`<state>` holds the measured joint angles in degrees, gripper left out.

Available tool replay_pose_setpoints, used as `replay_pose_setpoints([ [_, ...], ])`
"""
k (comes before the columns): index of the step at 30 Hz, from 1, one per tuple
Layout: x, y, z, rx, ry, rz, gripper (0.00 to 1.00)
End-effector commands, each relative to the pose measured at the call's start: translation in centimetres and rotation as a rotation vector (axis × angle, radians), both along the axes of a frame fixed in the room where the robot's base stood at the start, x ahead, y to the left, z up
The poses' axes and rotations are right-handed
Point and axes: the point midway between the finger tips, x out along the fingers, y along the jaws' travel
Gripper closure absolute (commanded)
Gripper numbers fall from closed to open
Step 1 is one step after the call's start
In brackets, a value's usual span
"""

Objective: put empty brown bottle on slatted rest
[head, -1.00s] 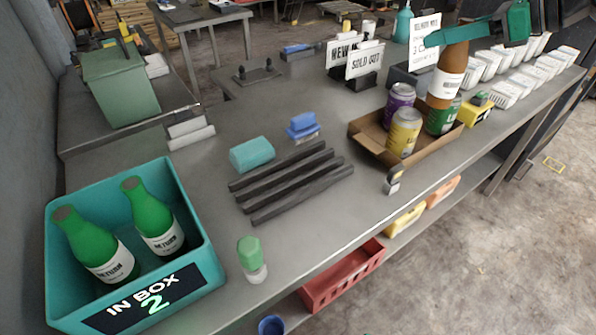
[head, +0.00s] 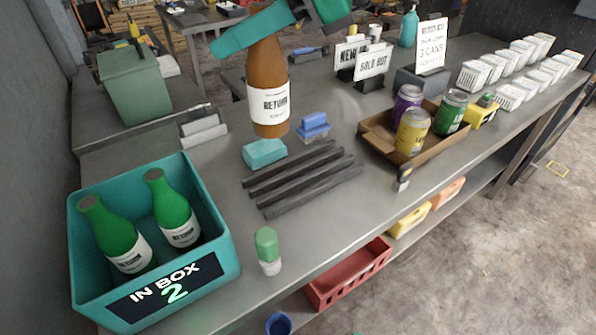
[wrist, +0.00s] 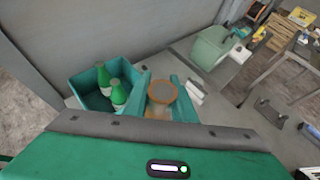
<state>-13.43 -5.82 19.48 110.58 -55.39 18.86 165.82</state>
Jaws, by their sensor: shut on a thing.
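The brown bottle (head: 268,88) has a white RETURN label and is held upright above the worktop by my gripper (head: 262,30), which is shut around its neck. The wrist view shows the bottle's top (wrist: 162,92) between the two teal fingers. The slatted rest (head: 302,178), several dark parallel bars, lies empty on the grey worktop. In the head view the bottle appears behind and above the rest, over the area of the teal block and the blue brush.
A teal crate (head: 228,262) marked IN BOX 2 holds two green bottles. A teal block (head: 264,153), a blue brush (head: 314,126) and a green-capped bottle (head: 267,250) stand near the rest. A cardboard tray (head: 436,147) with several cans is to the right.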

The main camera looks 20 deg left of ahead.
Motion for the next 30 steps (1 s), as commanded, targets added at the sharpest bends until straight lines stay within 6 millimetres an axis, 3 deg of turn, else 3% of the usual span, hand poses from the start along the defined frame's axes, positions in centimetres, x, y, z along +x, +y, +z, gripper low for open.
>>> replay_pose_setpoints([
  [3,-1.4,0.4,-0.4,-0.001,0.003,0.013,1.0],
  [12,-1.2,0.3,-5.7,-0.001,0.004,0.011,1.0],
  [16,-0.8,0.2,-6.9,0.0,0.002,0.009,1.0],
  [20,0.8,-0.3,-8.1,0.0,0.004,0.007,1.0],
  [30,7.1,-2.4,-12.0,0.001,0.002,0.008,1.0],
])
